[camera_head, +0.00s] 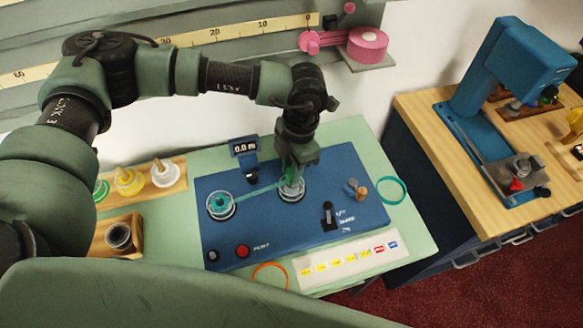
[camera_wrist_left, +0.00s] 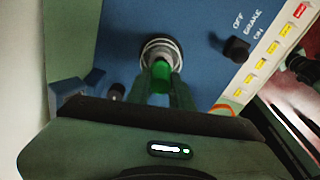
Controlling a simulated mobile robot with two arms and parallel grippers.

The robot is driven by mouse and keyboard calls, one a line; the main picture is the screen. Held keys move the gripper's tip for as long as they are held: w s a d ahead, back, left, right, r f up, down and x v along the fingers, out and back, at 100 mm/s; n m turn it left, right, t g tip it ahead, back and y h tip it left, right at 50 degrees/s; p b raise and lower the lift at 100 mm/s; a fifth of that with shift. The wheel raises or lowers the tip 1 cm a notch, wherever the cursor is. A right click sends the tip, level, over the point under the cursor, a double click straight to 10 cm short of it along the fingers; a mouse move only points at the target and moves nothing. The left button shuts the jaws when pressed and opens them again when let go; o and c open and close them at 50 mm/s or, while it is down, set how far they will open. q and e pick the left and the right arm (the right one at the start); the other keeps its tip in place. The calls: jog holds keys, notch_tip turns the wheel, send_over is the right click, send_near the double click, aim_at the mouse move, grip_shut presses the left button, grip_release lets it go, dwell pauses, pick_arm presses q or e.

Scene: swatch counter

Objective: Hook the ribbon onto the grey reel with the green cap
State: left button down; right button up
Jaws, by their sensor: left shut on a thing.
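The teal ribbon (camera_head: 258,191) runs in a straight line from the left reel (camera_head: 220,205) to my left gripper (camera_head: 289,178). The gripper is shut on the ribbon's end, directly over the grey reel (camera_head: 292,190) on the blue board. In the left wrist view the grey reel (camera_wrist_left: 149,52) lies just beyond the fingertips, with a bright green cap (camera_wrist_left: 161,70) at its middle between them. The fingers hide part of the reel, and I cannot tell whether the ribbon's end touches it. My right gripper is not in view.
The blue board (camera_head: 345,175) carries a small display (camera_head: 244,146), a black lever (camera_head: 328,214) and a red button (camera_head: 242,251). Spools in a wooden rack (camera_head: 176,193) stand to the left. A teal ring (camera_head: 392,190) and an orange ring (camera_head: 269,276) lie on the counter.

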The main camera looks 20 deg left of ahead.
pick_arm(q)
jog(key=shift+f+b, duration=0.85)
jog(key=shift+f, duration=0.2)
jog(key=c, duration=1.2)
grip_release()
jog(key=shift+o, duration=0.2)
jog(key=shift+r, duration=0.15)
jog(key=shift+r+p, duration=1.6)
jog(key=shift+r, duration=1.8)
jog(key=shift+f, duration=0.1)
